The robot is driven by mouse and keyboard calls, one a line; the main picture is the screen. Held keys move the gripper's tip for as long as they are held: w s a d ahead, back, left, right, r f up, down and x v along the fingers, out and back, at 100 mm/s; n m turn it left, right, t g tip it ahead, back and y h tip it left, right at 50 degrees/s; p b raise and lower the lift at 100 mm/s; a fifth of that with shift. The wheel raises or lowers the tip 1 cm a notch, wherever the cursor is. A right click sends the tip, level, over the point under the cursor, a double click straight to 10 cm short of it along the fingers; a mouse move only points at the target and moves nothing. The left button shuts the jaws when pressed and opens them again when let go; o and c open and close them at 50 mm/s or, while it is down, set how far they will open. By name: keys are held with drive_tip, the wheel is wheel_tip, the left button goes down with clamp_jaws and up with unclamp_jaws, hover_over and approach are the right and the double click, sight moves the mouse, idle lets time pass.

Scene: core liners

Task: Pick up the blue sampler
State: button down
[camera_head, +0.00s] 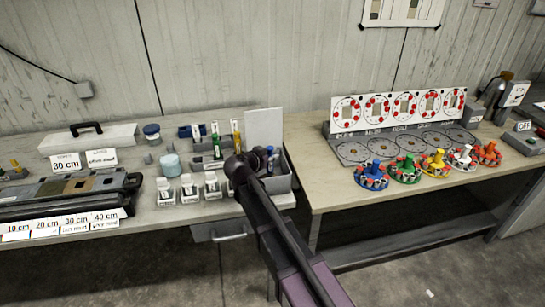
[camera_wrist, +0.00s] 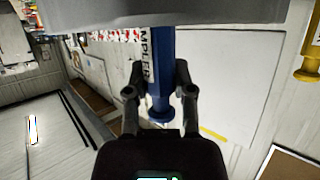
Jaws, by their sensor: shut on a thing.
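The blue sampler (camera_wrist: 161,62) stands between the two fingers of my gripper (camera_wrist: 158,80) in the wrist view. The sampler's far end is hidden behind a grey surface at the top of that view. In the head view my gripper (camera_head: 246,166) is over the right part of the left bench, by a grey bin. My arm hides much of that spot, and I cannot make out the held sampler there.
A yellow sampler (camera_wrist: 309,62) shows at the right in the wrist view. In the head view, green (camera_head: 217,147) and yellow (camera_head: 236,140) items stand close left of my gripper. White labelled jars (camera_head: 189,188) are in front. The right bench holds coloured carousels (camera_head: 405,168).

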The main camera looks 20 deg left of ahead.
drive_tip(key=shift+r+p, duration=3.7)
drive_tip(key=shift+r, duration=0.35)
drive_tip(key=shift+s, duration=0.15)
